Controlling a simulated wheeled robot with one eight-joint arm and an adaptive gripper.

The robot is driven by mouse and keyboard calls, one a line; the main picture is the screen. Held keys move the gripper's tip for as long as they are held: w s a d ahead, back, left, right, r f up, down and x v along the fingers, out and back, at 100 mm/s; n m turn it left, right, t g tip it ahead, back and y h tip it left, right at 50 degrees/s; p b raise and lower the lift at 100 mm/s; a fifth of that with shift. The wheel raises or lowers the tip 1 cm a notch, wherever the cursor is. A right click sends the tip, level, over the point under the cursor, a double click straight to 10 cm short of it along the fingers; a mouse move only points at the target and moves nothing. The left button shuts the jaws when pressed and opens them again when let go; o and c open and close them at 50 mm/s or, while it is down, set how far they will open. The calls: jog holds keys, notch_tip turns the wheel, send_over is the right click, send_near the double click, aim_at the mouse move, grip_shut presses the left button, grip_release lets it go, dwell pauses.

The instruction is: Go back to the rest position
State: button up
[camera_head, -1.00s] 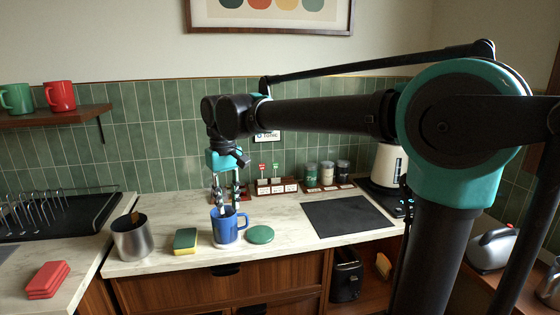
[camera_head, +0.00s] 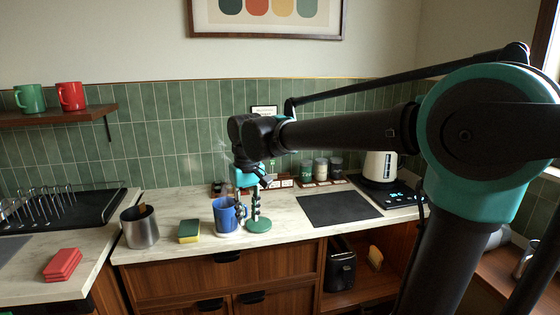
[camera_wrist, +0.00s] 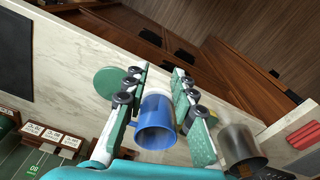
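The blue mug (camera_head: 225,214) stands upright on the counter, beside the round green coaster (camera_head: 258,225). My gripper (camera_head: 248,213) points down just right of the mug in the head view, its fingers overlapping the mug's right edge and the coaster. In the wrist view the two fingers of my gripper (camera_wrist: 160,80) are spread apart, with the blue mug (camera_wrist: 154,124) showing in the gap. I see no grip on it, but cannot tell whether a finger touches it. The green coaster (camera_wrist: 111,82) lies beyond the left finger there.
A yellow-green sponge (camera_head: 188,231) and a steel canister (camera_head: 139,228) stand left of the mug. Spice jars (camera_head: 320,169) stand along the back wall.

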jog(key=d+f+m+t, duration=0.25)
jog(key=d+f, duration=0.75)
jog(key=d, duration=0.5)
jog(key=s+d+f+m+t, duration=0.1)
jog(key=s+d+f+m, duration=0.2)
jog(key=s+d+f, duration=0.7)
jog(key=d, duration=0.2)
jog(key=shift+d+f, duration=0.2)
jog(key=shift+d, duration=0.15)
